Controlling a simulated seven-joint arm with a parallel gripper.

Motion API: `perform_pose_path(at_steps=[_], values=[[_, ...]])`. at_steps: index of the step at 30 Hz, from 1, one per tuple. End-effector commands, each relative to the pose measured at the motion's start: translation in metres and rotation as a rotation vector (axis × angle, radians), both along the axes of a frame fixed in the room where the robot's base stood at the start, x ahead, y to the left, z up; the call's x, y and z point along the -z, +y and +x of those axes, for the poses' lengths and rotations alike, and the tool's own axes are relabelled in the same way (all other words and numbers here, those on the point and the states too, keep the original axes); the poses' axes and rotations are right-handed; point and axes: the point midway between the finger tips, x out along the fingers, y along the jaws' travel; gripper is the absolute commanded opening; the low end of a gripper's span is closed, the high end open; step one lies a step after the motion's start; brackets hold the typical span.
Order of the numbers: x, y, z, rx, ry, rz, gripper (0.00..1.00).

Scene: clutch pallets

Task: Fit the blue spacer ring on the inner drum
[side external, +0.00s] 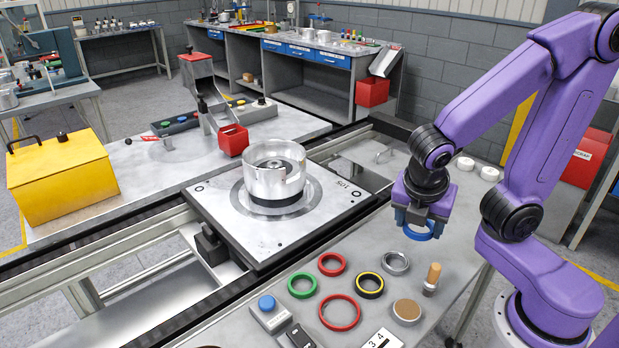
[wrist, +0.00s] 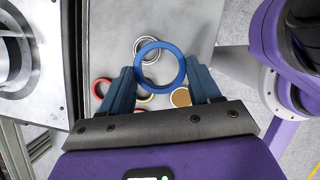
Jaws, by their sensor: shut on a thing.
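My gripper (side external: 424,218) is shut on the blue spacer ring (side external: 420,235), which hangs level between the fingertips above the right part of the bench. In the wrist view, the ring (wrist: 160,88) sits between both fingers of my gripper (wrist: 160,70), its open middle clear. A silver metal drum (side external: 262,181) with a notched wall stands upright on a square pallet (side external: 228,229), left of my gripper and apart from it. A smaller round part shows inside; I cannot tell its full shape. The drum is partly cut off at the left of the wrist view (wrist: 15,60).
Below my gripper lie red rings (side external: 341,325), a green ring (side external: 303,296), a black-and-yellow ring (side external: 369,296), a silver ring (side external: 395,273), a wooden-handled tool (side external: 432,279) and a brown disc (side external: 407,309). A red bin (side external: 233,140) stands behind the drum. A yellow box (side external: 60,182) is at left.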

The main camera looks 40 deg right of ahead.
Motion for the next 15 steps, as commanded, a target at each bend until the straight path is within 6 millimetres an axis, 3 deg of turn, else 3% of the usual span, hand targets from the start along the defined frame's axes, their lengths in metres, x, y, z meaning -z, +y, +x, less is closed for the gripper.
perform_pose_path(at_steps=[5,9,15], values=[[-0.018,0.026,0.039,-0.116,-0.003,0.002,0.34],[-0.038,0.042,0.085,-0.251,-0.005,0.003,0.34],[-0.065,0.047,0.147,-0.426,-0.005,0.001,0.34]])
